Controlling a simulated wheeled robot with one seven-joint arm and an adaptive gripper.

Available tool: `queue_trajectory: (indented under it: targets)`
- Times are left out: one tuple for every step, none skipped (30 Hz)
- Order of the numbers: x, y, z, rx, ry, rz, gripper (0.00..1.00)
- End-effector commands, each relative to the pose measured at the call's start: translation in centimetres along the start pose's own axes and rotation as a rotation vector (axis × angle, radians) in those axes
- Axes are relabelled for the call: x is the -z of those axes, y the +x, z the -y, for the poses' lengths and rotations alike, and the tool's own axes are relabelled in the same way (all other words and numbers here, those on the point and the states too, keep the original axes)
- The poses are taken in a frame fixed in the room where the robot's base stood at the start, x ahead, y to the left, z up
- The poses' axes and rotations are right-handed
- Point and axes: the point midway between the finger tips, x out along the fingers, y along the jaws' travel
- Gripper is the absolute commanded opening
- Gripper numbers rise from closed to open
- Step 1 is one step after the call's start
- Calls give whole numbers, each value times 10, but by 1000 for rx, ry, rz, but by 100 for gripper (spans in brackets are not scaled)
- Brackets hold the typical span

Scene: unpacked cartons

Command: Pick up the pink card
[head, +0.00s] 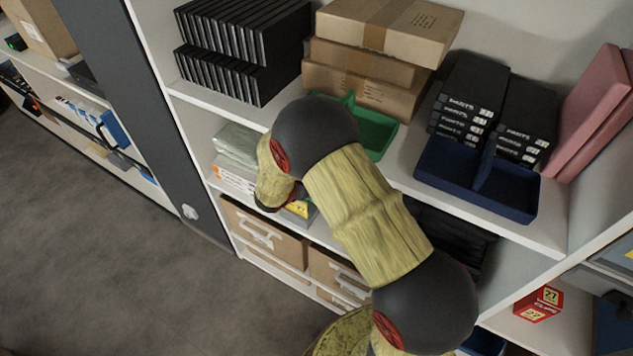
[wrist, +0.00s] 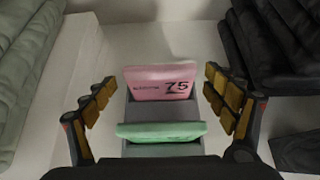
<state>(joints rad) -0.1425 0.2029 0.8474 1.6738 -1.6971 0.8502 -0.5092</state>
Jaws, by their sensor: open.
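The pink card (wrist: 160,84) stands upright in a grey holder (wrist: 163,110) in the wrist view, with "75" printed on its face. A green card (wrist: 161,131) stands in the same holder, nearer to the camera. My gripper (wrist: 158,88) is open, with one finger to the left of the pink card and one to the right. Both fingers are apart from the card. In the head view my arm reaches into a middle shelf, and the pink card and most of my gripper are hidden behind it.
Pale green folded stacks (wrist: 25,75) lie left of the holder, and black folded items (wrist: 270,45) lie to the right. In the head view, a green tray (head: 378,132), a blue tray (head: 478,178) and cartons (head: 390,25) stand on the shelf above. Grey floor (head: 100,250) is clear at left.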

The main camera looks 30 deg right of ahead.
Motion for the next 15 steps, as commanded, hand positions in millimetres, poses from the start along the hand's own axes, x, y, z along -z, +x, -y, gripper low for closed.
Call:
queue_trajectory:
  targets:
    - [-1,0,0,-1,0,0,86]
    - [-1,-1,0,-1,0,0,86]
    - [-1,-1,0,0,0,0,86]
    - [-1,-1,0,0,0,0,86]
    - [-1,-1,0,0,0,0,84]
    - [-1,-1,0,0,0,0,82]
    - [-1,-1,0,0,0,0,80]
    - [-1,-1,0,0,0,0,78]
    - [-1,-1,0,0,0,0,76]
    - [-1,-1,0,0,0,0,74]
    - [-1,-1,0,0,0,0,73]
    - [-1,-1,0,0,0,0,70]
    - [-1,-1,0,0,0,0,69]
    - [-1,-1,0,0,0,0,67]
    - [-1,-1,0,0,0,0,65]
